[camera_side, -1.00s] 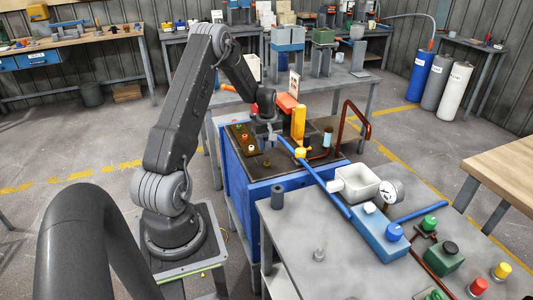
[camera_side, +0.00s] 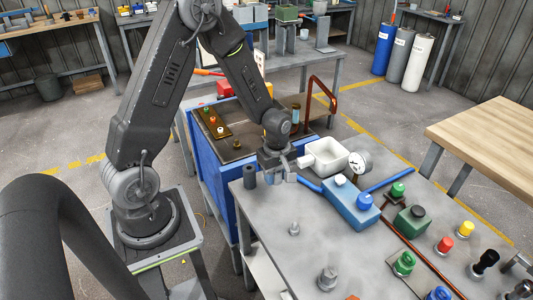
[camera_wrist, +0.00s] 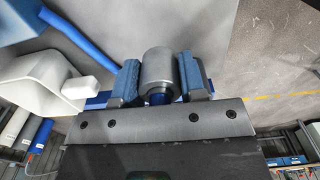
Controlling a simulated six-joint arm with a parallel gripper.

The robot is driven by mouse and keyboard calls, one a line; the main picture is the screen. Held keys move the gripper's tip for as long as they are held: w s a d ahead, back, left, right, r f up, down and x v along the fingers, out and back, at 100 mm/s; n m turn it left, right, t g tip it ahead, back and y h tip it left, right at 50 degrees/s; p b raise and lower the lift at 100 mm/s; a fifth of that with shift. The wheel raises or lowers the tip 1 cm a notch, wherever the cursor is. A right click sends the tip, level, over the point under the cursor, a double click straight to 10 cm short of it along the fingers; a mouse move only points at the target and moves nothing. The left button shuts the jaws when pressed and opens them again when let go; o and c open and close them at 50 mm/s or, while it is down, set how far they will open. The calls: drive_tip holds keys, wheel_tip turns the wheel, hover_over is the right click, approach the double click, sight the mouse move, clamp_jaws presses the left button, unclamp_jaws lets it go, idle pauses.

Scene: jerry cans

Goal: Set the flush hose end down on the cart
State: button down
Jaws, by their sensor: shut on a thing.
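A thin blue flush hose (camera_side: 309,184) runs from the blue can (camera_side: 351,206) on the grey cart (camera_side: 262,200) up to my gripper (camera_side: 285,175). My gripper is shut on the hose end, above the cart's far left part. In the wrist view the hose (camera_wrist: 82,37) runs in from the upper left. Between the blue-padded fingers (camera_wrist: 157,78) a bit of blue shows, with a grey cylinder in front. I cannot tell whether that cylinder belongs to the hose end. The hose end is mostly hidden in the side view.
A dark grey upright cylinder (camera_side: 250,176) stands at the cart's left corner, close beside my gripper. A white basin (camera_side: 343,160) and a gauge (camera_side: 359,167) are to the right. A green can (camera_side: 411,221) stands farther right. The cart's middle is fairly clear around a small grey fitting (camera_side: 293,229).

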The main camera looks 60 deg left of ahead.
sight(276, 204)
drive_tip(key=shift+s+d+f, duration=0.15)
drive_tip(key=shift+s+d, duration=0.1)
drive_tip(key=shift+d, duration=0.25)
drive_tip(key=shift+s+d+f, duration=0.1)
drive_tip(key=shift+s+d, duration=0.1)
drive_tip(key=shift+d, duration=0.25)
drive_tip(key=shift+f, duration=2.75)
drive_tip(key=shift+f, duration=0.7)
drive_tip(key=c, duration=0.6)
unclamp_jaws()
